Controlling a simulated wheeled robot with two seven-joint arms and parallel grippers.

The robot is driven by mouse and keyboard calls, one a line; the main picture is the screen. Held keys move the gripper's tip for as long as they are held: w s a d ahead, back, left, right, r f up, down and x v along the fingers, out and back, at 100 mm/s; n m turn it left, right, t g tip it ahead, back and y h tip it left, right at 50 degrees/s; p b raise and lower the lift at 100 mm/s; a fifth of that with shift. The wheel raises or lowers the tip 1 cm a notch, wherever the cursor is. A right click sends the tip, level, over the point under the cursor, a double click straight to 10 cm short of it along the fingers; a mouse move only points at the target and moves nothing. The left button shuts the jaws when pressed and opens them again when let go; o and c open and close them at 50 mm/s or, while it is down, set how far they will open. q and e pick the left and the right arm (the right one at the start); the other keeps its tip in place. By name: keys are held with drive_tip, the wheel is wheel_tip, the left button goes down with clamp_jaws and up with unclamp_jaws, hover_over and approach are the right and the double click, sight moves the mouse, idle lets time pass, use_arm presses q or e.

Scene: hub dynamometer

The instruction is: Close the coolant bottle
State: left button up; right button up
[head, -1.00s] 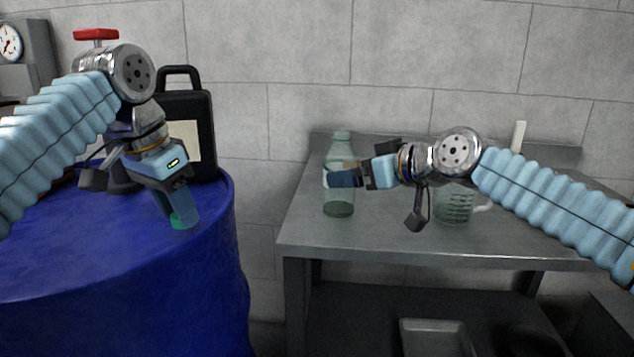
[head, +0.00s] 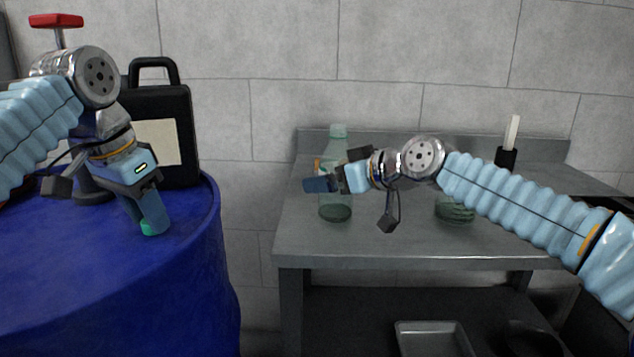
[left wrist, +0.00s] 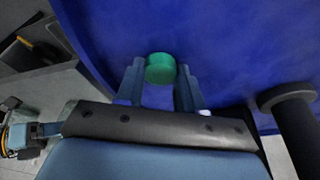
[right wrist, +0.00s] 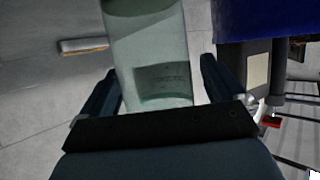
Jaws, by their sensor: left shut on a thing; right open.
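The coolant bottle (head: 336,208), pale green and see-through, stands upright on the grey metal table. My right gripper (head: 320,184) is open at the bottle's mid-height, partly covering it in the head view. In the right wrist view the bottle (right wrist: 150,65) with its dark label lies between the two spread fingers, with gaps visible on both sides. My left gripper (head: 149,218) points down at the blue drum's top, shut on a green cap (head: 152,230). The cap also shows between the fingertips in the left wrist view (left wrist: 161,69). I cannot tell whether it touches the drum.
The blue drum (head: 110,270) carries a black jug (head: 185,105) behind my left gripper. On the table (head: 400,245), a glass jug (head: 455,210) is partly hidden by my right arm, and a dark holder with a white stick (head: 507,155) stands behind. A metal tray (head: 432,338) lies below.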

sight(337, 159)
use_arm(q)
drive_tip(key=shift+s+d+r, duration=0.1)
drive_tip(key=shift+d, duration=0.05)
use_arm(e)
drive_tip(key=shift+d, duration=0.15)
drive_tip(key=shift+c, duration=0.6)
drive_tip(key=c, duration=1)
use_arm(q)
drive_tip(key=shift+r, duration=0.15)
use_arm(e)
drive_tip(key=shift+o, duration=0.2)
drive_tip(key=shift+r, duration=0.25)
